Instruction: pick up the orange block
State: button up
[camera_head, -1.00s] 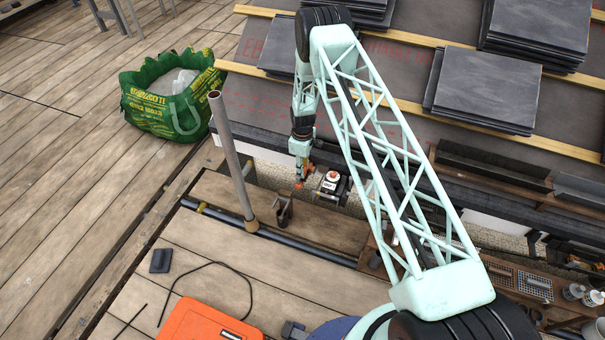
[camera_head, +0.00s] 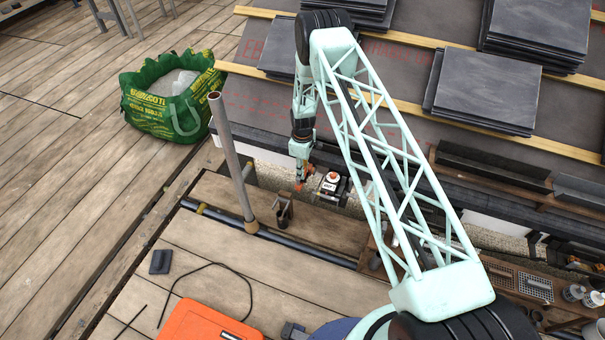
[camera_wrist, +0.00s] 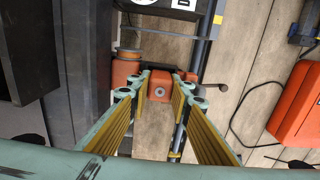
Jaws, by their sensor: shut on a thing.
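In the wrist view the orange block (camera_wrist: 159,86) sits between the two fingertips of my gripper (camera_wrist: 160,80). The fingers have yellow ribbed inner pads and are shut on the block's sides. Its upper face shows a small round grey mark. In the head view my gripper (camera_head: 300,185) points down at the near side of the roof edge, above the plank scaffold. It is small there and the block cannot be made out clearly from the orange gripper parts.
A dark device with a white and orange top (camera_head: 331,184) stands just right of my gripper. A rusty bracket (camera_head: 283,211) and an upright scaffold pole (camera_head: 232,160) are close by. A green bag (camera_head: 172,97), stacked slates (camera_head: 484,88) and an orange case (camera_head: 205,322) lie farther off.

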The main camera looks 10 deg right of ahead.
jog(key=shift+r, duration=0.15)
jog(key=shift+r+p, duration=0.4)
jog(key=shift+r, duration=1.15)
jog(key=s+d, duration=0.2)
jog(key=s, duration=0.2)
jog(key=s+d+r+p, duration=0.1)
jog(key=s+d, duration=0.2)
jog(key=s, duration=0.2)
jog(key=s+d+p, duration=0.1)
jog(key=s+d, duration=0.1)
jog(key=s, duration=0.3)
jog(key=shift+d+r, duration=0.3)
jog(key=shift+s+a+r+m, duration=0.1)
jog(key=shift+a+r+m, duration=0.15)
jog(key=shift+r, duration=0.3)
jog(key=s+a+r+m, duration=0.3)
jog(key=s+r+m, duration=0.1)
jog(key=r, duration=0.6)
jog(key=s+a+r+m, duration=0.4)
jog(key=r+m, duration=0.2)
jog(key=r, duration=0.4)
jog(key=shift+s+m, duration=0.35)
jog(key=shift+s, duration=0.05)
